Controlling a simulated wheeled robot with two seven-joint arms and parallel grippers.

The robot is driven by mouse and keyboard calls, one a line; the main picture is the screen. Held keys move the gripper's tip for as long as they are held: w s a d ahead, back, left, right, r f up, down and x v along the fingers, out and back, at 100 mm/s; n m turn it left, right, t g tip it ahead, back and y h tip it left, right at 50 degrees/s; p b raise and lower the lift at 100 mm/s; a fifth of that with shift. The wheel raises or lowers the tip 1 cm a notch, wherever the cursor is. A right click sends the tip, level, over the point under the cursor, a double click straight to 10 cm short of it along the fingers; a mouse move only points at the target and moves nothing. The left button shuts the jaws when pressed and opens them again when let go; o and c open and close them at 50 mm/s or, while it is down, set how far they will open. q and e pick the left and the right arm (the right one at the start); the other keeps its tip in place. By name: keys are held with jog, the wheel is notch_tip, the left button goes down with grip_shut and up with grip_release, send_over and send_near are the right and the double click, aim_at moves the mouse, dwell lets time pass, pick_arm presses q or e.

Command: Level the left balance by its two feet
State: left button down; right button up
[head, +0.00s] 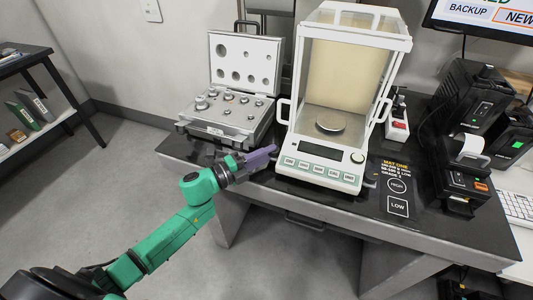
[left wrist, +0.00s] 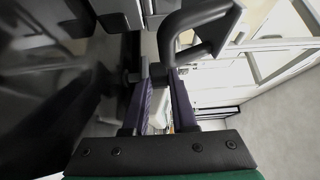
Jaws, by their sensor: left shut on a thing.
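The balance (head: 318,176) is a white unit with a glass draft shield, a round pan (head: 331,122) and a front key panel. It stands on the dark table. A small round fitting (head: 357,156) shows at its front right; I cannot read a bubble in it. A dark foot (head: 371,181) shows beside its front right corner. My left gripper (head: 270,151), with purple fingers, is at the front left corner, low by the table. In the left wrist view its fingers are shut on a small dark knob (left wrist: 158,72), apparently the left foot, mostly hidden. My right gripper is not in view.
An open case of weights (head: 228,112) stands left of the balance. A black mat area marked HIGH (head: 397,186) and LOW (head: 397,206) lies to the right. Printers (head: 466,165) stand farther right. The balance's grey side handle (left wrist: 205,22) is close above my left fingers.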

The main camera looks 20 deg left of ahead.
pick_arm(q)
jog(key=shift+s+d+n+t+y, duration=0.1)
jog(key=shift+d+n+t+y, duration=0.05)
jog(key=shift+n+t+y, duration=0.55)
jog(key=c, duration=0.7)
grip_release()
jog(key=b+v, duration=0.1)
jog(key=v, duration=1.3)
jog(key=shift+s+a+r, duration=0.2)
jog(key=shift+s, duration=0.05)
